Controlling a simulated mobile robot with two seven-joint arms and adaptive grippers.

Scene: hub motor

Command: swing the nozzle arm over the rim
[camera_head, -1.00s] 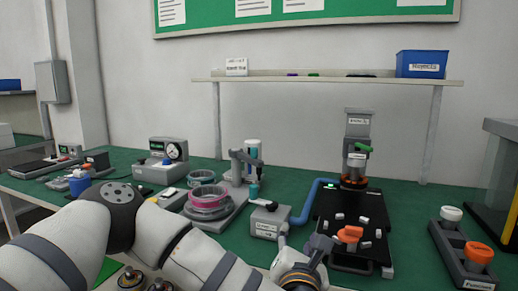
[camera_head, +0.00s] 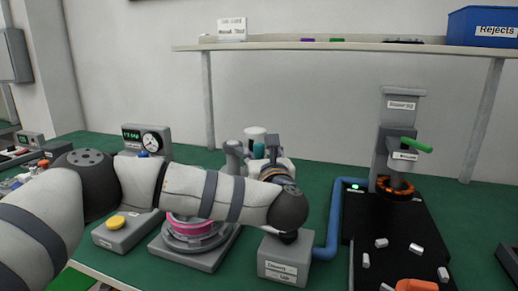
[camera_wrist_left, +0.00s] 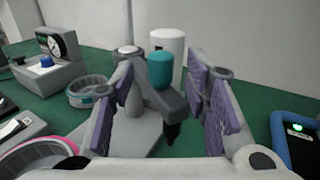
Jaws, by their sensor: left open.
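The nozzle arm is a grey lever with a teal canister (camera_wrist_left: 160,70) and a dark downward nozzle (camera_wrist_left: 172,133). In the left wrist view it lies between the spread purple-padded fingers of my left gripper (camera_wrist_left: 163,68), which is open. I cannot tell whether a finger touches it. Its post (camera_head: 233,157) shows in the head view, where my left arm hides most of the nozzle arm and the gripper. The rim with a pink band (camera_head: 192,229) sits on a grey base, partly behind my arm; it also shows in the left wrist view (camera_wrist_left: 38,148). My right gripper is out of view.
A white bottle (camera_wrist_left: 168,42) stands behind the nozzle arm. A dial gauge unit (camera_head: 148,140) stands left. A shelf (camera_head: 340,46) runs behind.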

